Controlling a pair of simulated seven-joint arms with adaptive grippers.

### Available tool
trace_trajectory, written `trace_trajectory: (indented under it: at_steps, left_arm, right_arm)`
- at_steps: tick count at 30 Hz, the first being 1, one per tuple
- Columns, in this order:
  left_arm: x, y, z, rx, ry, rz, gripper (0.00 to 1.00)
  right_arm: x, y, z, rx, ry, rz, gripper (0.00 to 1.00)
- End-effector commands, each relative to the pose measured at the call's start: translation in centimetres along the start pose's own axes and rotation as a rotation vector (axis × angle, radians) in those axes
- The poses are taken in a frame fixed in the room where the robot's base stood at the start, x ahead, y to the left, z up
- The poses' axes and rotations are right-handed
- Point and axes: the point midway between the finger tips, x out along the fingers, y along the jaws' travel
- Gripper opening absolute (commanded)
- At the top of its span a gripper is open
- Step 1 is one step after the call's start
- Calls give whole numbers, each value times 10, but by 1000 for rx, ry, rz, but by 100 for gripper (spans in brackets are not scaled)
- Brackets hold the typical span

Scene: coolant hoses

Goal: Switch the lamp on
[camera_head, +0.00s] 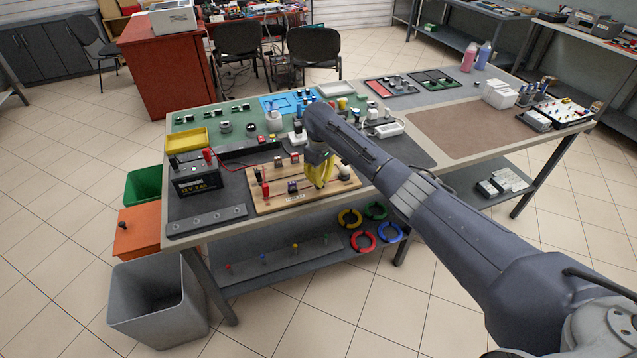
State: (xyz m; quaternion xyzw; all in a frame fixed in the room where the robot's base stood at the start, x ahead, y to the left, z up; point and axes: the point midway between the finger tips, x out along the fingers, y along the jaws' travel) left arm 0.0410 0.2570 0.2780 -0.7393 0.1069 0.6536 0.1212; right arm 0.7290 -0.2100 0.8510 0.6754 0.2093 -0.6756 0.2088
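A wooden board (270,204) with small electrical parts lies near the front of the workbench. A small dark purple part (292,187), possibly a switch, sits near its front middle. A pale rounded part (344,171), possibly the lamp bulb, sits at its right side; I see no clear glow. My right gripper (319,180), with yellow fingers, is above the board between these two parts. I cannot tell whether it touches anything or how far its fingers are apart. My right forearm and gripper hide part of the board. My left gripper is not in view.
A black 12 V battery (198,182) stands left of the board, with a yellow tray (187,140) behind it. Small parts and devices crowd the bench's back. A brown mat (470,127) at right is largely bare. A grey bin (158,300) stands at the front left.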

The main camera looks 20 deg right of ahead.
Motion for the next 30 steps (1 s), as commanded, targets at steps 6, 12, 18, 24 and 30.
trace_trajectory:
  at_steps: [6,12,18,24,30]
  left_arm:
    - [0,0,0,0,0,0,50]
    - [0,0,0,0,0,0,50]
    - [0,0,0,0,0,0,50]
    - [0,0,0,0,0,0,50]
    - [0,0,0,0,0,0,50]
  right_arm:
    - [3,0,0,0,-1,1,0]
    - [5,0,0,0,-1,1,0]
    - [8,0,0,0,0,0,0]
    - [10,0,0,0,0,0,0]
    - [13,0,0,0,0,0,0]
